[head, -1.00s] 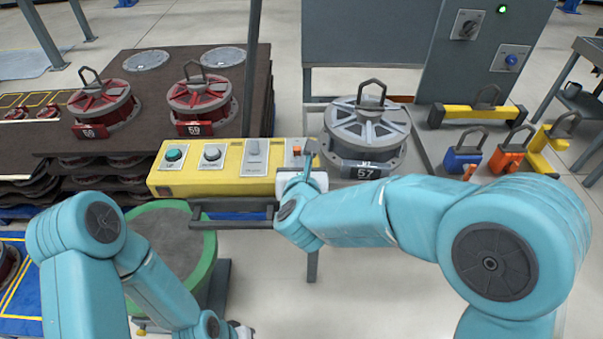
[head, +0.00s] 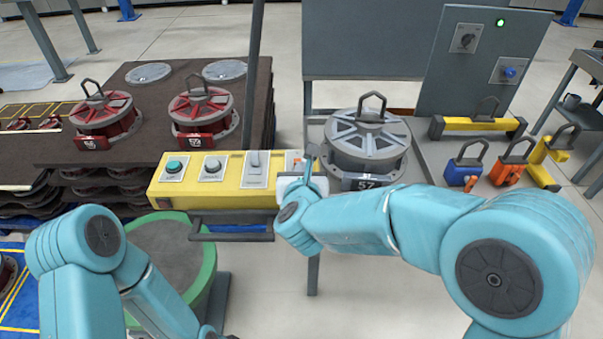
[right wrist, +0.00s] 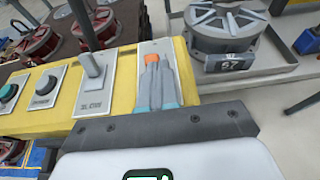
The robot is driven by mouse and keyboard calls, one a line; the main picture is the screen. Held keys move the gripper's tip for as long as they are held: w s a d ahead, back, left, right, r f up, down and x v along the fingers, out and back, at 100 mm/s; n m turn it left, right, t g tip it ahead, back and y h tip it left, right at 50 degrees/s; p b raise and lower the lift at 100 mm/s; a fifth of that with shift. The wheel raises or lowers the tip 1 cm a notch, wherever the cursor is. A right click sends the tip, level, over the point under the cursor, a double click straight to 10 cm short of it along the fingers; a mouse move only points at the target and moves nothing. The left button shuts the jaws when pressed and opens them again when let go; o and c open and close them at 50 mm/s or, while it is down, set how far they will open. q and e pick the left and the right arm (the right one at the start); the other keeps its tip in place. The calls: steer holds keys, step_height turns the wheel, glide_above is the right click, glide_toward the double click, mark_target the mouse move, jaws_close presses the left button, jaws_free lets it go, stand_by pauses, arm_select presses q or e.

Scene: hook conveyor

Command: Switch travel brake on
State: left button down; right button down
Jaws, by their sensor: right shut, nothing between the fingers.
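A yellow control panel (head: 232,195) has a row of controls on grey plates. A green button (head: 174,167) is at the left, then a round grey knob (head: 212,165). Then comes a grey lever (head: 255,160), standing up from its plate; in the right wrist view the lever (right wrist: 94,65) has a label that is only partly legible. An orange control (right wrist: 152,58) is at the right end. My right gripper (right wrist: 155,68) is shut and empty, its fingertips at the orange control and partly hiding it; I cannot tell if they touch.
A grey drum marked 57 (head: 368,141) stands right of the panel, close to my right gripper. Red drums (head: 201,112) stand on the dark stack at left. A green-rimmed round container (head: 207,268) is below the panel. Handled tools (head: 465,170) lie at right.

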steer(key=shift+w+r, duration=0.15)
steer(key=shift+r, duration=0.05)
steer(key=shift+w+r+b, duration=0.15)
steer(key=shift+r+b, duration=0.1)
steer(key=shift+b, duration=0.05)
steer(key=shift+w+r+g, duration=0.25)
steer(key=shift+r+g, duration=0.05)
steer(key=shift+w+r+g+p, duration=0.2)
steer(key=shift+w+g+p, duration=0.15)
steer(key=shift+p, duration=0.25)
steer(key=shift+w, duration=0.3)
steer(key=shift+w+r+b, duration=0.15)
steer(key=shift+w+b, duration=0.15)
steer(key=shift+w, duration=0.15)
steer(key=shift+s+r, duration=0.1)
steer(key=shift+r, duration=0.15)
steer(key=shift+r+p, duration=0.65)
